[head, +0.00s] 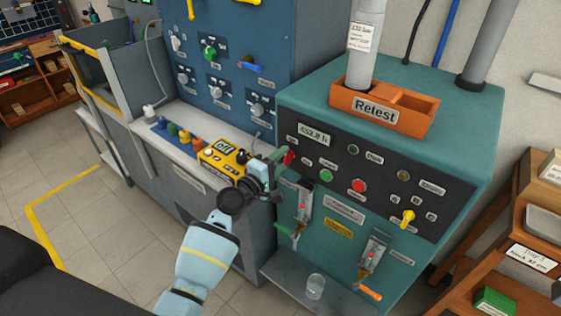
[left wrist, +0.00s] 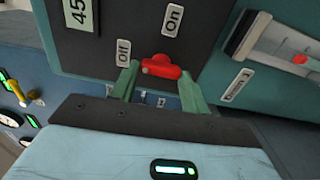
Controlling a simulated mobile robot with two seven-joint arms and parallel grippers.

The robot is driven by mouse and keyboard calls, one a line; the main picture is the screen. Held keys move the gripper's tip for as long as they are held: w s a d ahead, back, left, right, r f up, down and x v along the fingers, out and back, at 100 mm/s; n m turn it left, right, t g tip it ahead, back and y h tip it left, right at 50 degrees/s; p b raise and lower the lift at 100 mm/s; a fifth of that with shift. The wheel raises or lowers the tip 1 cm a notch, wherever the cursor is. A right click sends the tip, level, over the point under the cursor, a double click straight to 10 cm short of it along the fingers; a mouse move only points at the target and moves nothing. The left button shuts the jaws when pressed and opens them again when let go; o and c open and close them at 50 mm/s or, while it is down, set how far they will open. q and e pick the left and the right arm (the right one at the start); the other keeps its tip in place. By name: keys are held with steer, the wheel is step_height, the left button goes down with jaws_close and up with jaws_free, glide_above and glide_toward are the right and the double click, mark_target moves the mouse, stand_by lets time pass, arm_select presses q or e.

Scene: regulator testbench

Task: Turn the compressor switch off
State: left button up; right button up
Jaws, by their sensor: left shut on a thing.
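The compressor switch is a red knob (head: 289,157) at the left end of the dark panel on the teal machine. In the left wrist view the red knob (left wrist: 160,68) sits near the "Off" label (left wrist: 123,52) and the "On" label (left wrist: 173,20). I cannot tell surely which label it points to. My left gripper (head: 281,158) reaches the panel from the front left. Its green fingers (left wrist: 158,84) are shut on the red knob, one on each side. The fingers partly hide the knob in the head view. My right gripper is not in view.
On the panel are a small display (head: 315,133), a green button (head: 326,175), a red button (head: 358,186) and a yellow knob (head: 408,217). A yellow control box (head: 217,155) stands left of my gripper. A glass (head: 315,286) stands on the low shelf.

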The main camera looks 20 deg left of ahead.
arm_select(q)
steer(key=o, duration=1)
steer(key=shift+v, duration=3.95)
